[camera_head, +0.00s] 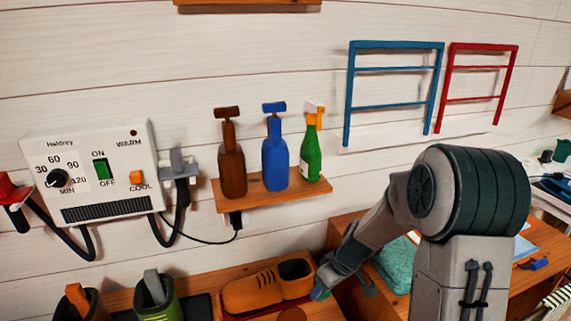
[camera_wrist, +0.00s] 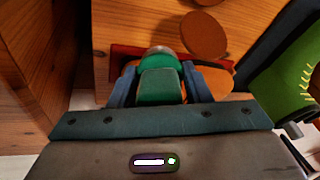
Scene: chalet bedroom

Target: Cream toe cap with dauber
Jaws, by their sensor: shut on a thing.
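A tan-orange shoe with dark laces (camera_head: 252,294) lies on a red mat (camera_head: 233,318) on the wooden bench. Its opening is at the right and its toe points left. My gripper (camera_head: 326,287) is at the right end of the shoe. It is shut on a green dauber (camera_wrist: 160,82), which sits between the two fingers in the wrist view and has a pale rounded end. Part of the shoe (camera_wrist: 218,78) shows behind the fingers in the wrist view. I cannot tell whether the dauber touches it.
A round brown disc (camera_head: 292,314) lies in front of the shoe. A green boot (camera_head: 160,303) and a dark boot (camera_head: 82,304) stand at left. A wall shelf (camera_head: 268,192) holds brown, blue and green bottles. A dryer box (camera_head: 92,172) with hoses hangs left. Folded teal cloth (camera_head: 394,266) lies right.

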